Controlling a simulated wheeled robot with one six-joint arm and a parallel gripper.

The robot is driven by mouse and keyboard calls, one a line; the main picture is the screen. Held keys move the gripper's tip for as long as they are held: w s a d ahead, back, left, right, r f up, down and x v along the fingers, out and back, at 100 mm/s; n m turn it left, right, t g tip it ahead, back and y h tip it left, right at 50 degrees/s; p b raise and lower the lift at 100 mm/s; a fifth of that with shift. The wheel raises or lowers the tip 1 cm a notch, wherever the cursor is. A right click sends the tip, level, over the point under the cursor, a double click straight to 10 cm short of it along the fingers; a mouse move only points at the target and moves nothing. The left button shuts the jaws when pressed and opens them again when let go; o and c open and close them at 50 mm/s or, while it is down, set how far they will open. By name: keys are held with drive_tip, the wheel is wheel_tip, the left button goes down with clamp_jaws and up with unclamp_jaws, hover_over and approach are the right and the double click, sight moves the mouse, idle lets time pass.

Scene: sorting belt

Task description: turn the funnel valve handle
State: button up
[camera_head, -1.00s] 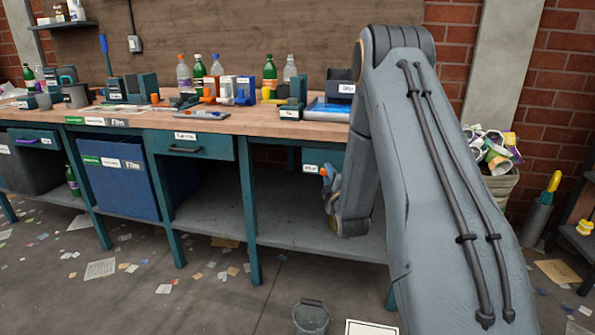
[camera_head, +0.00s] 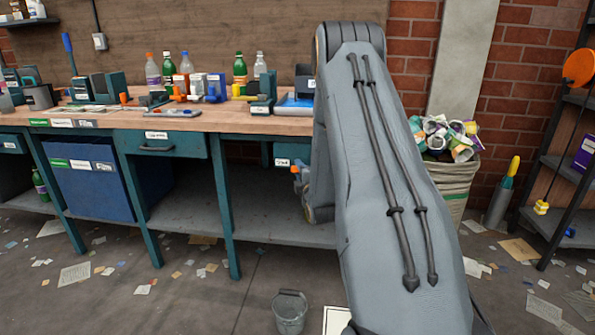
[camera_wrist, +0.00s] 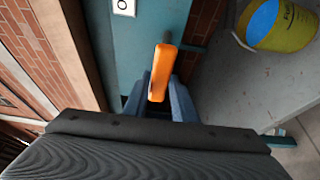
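My gripper (camera_wrist: 165,92) shows in the wrist view with two blue-grey fingers. I cannot tell whether this piece is the valve handle. In the head view an orange bit (camera_head: 296,169) shows at the end of my arm, left of my forearm, level with the space under the bench top; much of the gripper is hidden there. A round orange thing (camera_head: 578,67) at the right edge may be the funnel. No valve handle is clear on it.
The bench (camera_head: 225,122) holds bottles, boxes and tools. A blue bin (camera_head: 92,190) stands beneath it. A full waste bin (camera_head: 450,180) and a dark shelf rack (camera_head: 553,185) are at right. A bucket (camera_head: 290,310) stands on the floor. Papers litter it. The wrist view shows a yellow bucket (camera_wrist: 290,35).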

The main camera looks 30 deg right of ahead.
drive_tip(key=shift+o, duration=1.2)
drive_tip(key=p+v, duration=0.1)
drive_tip(key=v, duration=0.7)
drive_tip(key=shift+w+a, duration=0.1)
drive_tip(key=shift+w, duration=0.05)
